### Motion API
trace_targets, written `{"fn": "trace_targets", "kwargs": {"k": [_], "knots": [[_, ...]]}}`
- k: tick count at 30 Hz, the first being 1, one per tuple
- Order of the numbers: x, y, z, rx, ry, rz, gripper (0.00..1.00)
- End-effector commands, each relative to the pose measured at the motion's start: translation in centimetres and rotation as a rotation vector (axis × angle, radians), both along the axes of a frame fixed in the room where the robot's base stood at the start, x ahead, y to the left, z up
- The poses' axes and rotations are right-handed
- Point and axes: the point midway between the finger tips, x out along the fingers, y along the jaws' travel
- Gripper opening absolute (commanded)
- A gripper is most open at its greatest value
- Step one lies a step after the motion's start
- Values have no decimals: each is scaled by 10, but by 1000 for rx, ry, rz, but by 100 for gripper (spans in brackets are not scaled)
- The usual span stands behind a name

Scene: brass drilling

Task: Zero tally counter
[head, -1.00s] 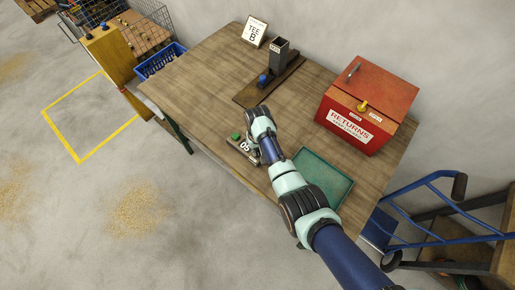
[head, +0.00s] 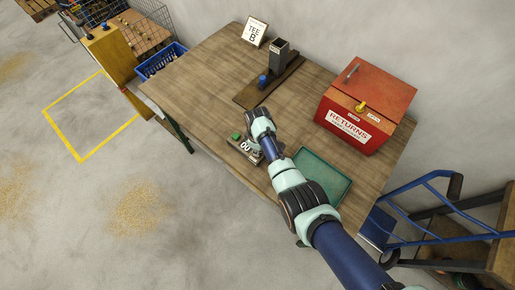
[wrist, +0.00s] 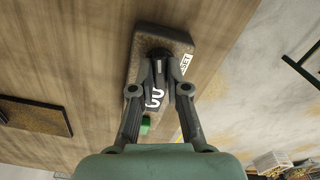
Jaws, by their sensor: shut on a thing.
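The tally counter (head: 244,147) is a small grey-brown block near the front edge of the table, with a green button (head: 236,136) at one end. Its display reads 00 in the head view. In the wrist view the counter (wrist: 185,42) lies between my fingers, with a label ending in "SET" beside them and the green button (wrist: 145,124) nearer the palm. My gripper (wrist: 159,65) is shut on a dark knob at the label end of the counter. The knob is mostly hidden by the fingertips.
A green tray (head: 325,177) lies right of my arm. A red returns box (head: 365,105) stands at the right. A dark fixture with a square post (head: 278,58) and blue knob, and a "TEE B" sign (head: 257,30), stand toward the back. The table's left part is bare.

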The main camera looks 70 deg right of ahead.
Motion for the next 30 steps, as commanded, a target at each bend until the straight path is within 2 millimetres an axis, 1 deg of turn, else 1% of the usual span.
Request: {"fn": "trace_targets", "kwargs": {"k": [6,12,27,28,30], "knots": [[0,0,1,0,-1,109,0],[0,0,1,0,-1,162,0],[0,0,1,0,-1,178,0],[0,0,1,0,-1,178,19],[0,0,1,0,-1,178,31]]}}
